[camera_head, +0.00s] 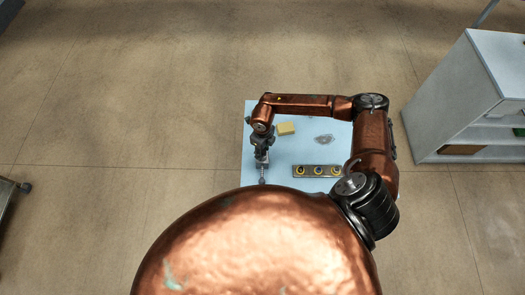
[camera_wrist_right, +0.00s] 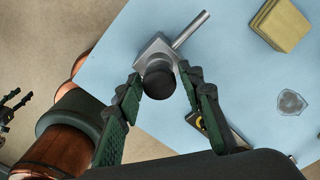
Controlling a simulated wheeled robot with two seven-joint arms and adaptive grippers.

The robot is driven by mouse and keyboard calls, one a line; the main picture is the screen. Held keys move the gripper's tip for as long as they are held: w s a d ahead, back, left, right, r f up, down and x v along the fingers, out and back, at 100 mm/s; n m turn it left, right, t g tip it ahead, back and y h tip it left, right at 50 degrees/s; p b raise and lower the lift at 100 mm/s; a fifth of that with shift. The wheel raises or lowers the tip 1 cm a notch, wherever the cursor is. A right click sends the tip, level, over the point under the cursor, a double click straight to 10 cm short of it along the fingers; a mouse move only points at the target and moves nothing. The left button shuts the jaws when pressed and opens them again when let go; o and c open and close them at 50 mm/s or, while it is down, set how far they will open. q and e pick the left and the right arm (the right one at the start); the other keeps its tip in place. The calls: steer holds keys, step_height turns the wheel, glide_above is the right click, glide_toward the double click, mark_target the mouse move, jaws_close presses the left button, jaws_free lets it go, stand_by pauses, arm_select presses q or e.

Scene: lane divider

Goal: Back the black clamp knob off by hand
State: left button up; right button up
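The black clamp knob (camera_wrist_right: 159,80) is a round dark cylinder on a grey metal clamp block (camera_wrist_right: 152,48) with a rod (camera_wrist_right: 190,29) sticking out, near the edge of the light blue tabletop. In the right wrist view my right gripper (camera_wrist_right: 160,76) has its two green-padded fingers apart, one on each side of the knob, with no clear contact. In the head view the right gripper (camera_head: 261,160) points down at the table's left side, and the knob is hard to make out. My left gripper (camera_wrist_right: 14,106) shows small at the wrist view's left edge, its fingers apart.
On the table (camera_head: 250,120) are a yellow block (camera_head: 287,128), a grey badge-shaped piece (camera_head: 324,139) and a strip with yellow-ringed round parts (camera_head: 317,171). A white shelf unit (camera_head: 455,95) stands at right. My arm hides part of the table.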

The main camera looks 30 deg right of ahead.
steer(key=m, duration=0.5)
steer(key=shift+m, duration=0.3)
steer(key=m, duration=0.6)
steer(key=c, duration=0.6)
steer(key=n, duration=0.5)
steer(key=shift+n, duration=0.3)
steer(key=n, duration=0.6)
